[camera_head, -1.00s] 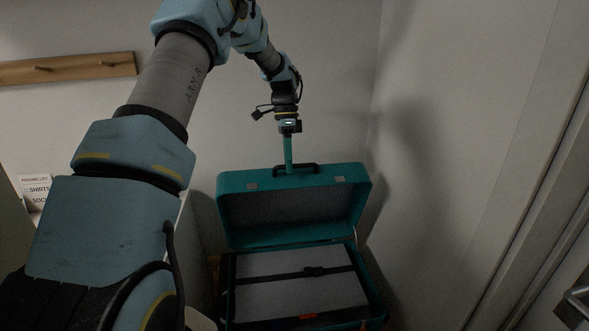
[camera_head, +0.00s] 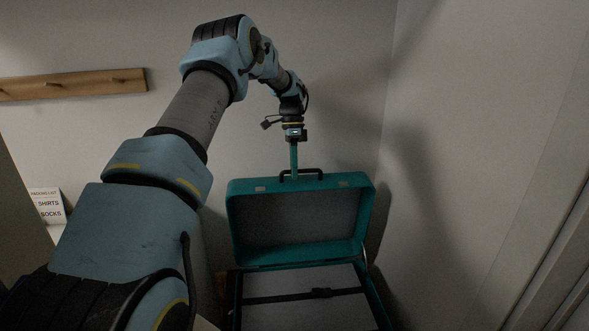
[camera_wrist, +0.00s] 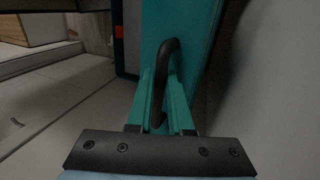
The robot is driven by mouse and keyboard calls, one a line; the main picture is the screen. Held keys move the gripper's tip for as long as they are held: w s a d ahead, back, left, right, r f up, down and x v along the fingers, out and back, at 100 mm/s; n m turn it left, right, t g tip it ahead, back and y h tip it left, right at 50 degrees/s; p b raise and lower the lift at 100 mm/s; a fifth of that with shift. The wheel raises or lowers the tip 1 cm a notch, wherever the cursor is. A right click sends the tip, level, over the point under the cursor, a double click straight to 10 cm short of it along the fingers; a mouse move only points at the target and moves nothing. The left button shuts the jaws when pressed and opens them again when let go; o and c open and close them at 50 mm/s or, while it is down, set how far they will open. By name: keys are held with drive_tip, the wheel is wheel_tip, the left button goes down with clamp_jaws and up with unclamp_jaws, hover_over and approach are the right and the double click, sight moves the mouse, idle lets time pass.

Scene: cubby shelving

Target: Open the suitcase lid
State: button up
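The teal suitcase stands with its lid (camera_head: 298,222) raised steeply above the base, grey lining facing me in the head view. The base (camera_head: 238,310) has a grey panel and a dark strap, and its front is cut off by the frame. A dark handle (camera_head: 301,174) sits on the lid's top edge. My gripper (camera_head: 294,174) points down at this handle, its teal fingers at the handle's left part. In the wrist view, the handle (camera_wrist: 169,55) runs between the fingers of my gripper (camera_wrist: 163,85), which look closed around it. The exact contact is partly hidden.
Walls stand close behind and to the right of the suitcase. A wooden peg rail (camera_head: 75,84) is on the back wall. A packing-list card (camera_head: 48,206) stands at the left. My arm crosses the left and middle of the head view.

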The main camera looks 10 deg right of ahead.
drive_tip(key=o, duration=0.4)
drive_tip(key=shift+f, duration=0.1)
drive_tip(key=shift+b+v, duration=1.3)
drive_tip(key=shift+v, duration=2.45)
drive_tip(key=w+a+t+h+b, duration=0.1)
drive_tip(key=w+b, duration=0.1)
drive_tip(key=w+a+r+t+h+b, duration=0.1)
drive_tip(key=w+h+b, duration=0.1)
drive_tip(key=w, duration=0.1)
drive_tip(key=w+a+r+t+h+b, duration=0.1)
drive_tip(key=w+h+b, duration=0.1)
drive_tip(key=shift+w+a+r+b, duration=0.1)
drive_tip(key=shift+w+r+b, duration=0.1)
drive_tip(key=shift+b, duration=0.15)
drive_tip(key=shift+w, duration=0.15)
drive_tip(key=p+x, duration=0.3)
drive_tip(key=x, duration=0.7)
drive_tip(key=shift+w, duration=0.1)
